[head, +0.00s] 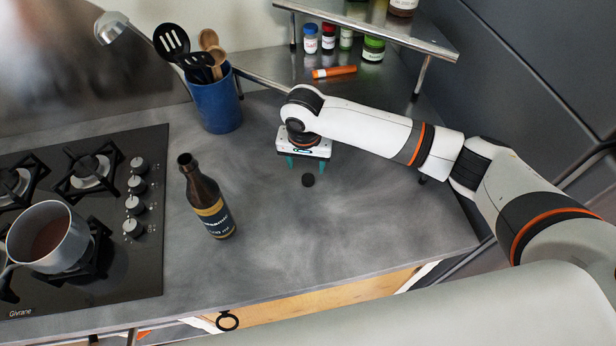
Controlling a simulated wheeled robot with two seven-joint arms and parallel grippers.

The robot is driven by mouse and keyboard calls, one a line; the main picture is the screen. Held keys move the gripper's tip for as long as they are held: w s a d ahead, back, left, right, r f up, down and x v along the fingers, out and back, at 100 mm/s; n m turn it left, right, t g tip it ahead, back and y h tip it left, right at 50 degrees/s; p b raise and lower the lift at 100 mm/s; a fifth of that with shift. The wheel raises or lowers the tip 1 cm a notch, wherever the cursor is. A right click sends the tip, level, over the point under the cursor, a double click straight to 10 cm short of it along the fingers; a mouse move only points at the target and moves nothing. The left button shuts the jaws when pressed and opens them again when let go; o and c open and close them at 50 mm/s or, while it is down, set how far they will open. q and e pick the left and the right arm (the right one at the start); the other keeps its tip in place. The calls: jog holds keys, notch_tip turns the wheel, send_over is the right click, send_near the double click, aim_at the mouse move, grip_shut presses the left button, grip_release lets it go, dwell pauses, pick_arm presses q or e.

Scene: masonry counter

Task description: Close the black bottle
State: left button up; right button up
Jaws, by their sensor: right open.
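The black bottle (207,199) stands upright on the grey counter in the head view, left of the middle, with a dark label. Its neck top shows no cap. A small dark round cap (308,180) lies on the counter to the right of the bottle. My right gripper (306,165) points down just above and behind the cap, its teal fingers apart with nothing seen between them. Whether the fingertips touch the counter I cannot tell. My left gripper does not show.
A gas stove (150,262) with a pot (46,236) is at the left. A blue utensil holder (217,106) stands behind the bottle. A raised shelf (372,27) with jars beneath is at the back. The counter (300,240) in front of the cap is clear.

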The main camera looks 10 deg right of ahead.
aim_at(308, 178)
jog(key=shift+s+f+p, duration=0.1)
jog(key=shift+f+p, duration=0.25)
jog(key=f, duration=0.2)
jog(key=f+p, duration=0.1)
jog(key=shift+d+f, duration=0.2)
jog(key=shift+f, duration=0.55)
jog(key=c, duration=1.1)
